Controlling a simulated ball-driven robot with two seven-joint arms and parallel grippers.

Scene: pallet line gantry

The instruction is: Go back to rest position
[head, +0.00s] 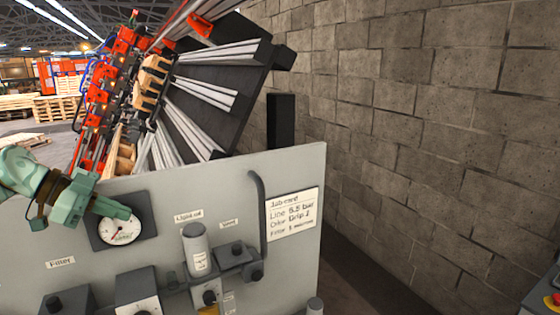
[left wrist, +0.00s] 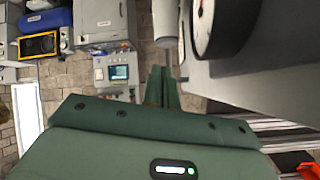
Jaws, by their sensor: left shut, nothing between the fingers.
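My left arm comes in from the left edge of the head view. Its green left gripper (head: 120,211) is shut and empty, in front of the grey panel (head: 295,170) and overlapping the round pressure gauge (head: 118,231) in the picture. Whether it touches the gauge cannot be told. In the left wrist view the green gripper (left wrist: 160,78) points away from the camera, with the gauge (left wrist: 207,22) close by at the upper right. My right gripper is not in view.
The panel carries a job card (head: 291,213), a grey cylinder (head: 196,249), a bent dark hose (head: 261,205) and several knobs and boxes. Behind it stands tilted red and black machinery (head: 190,90). A block wall (head: 430,110) closes the right side. Pallets (head: 62,106) stand far left.

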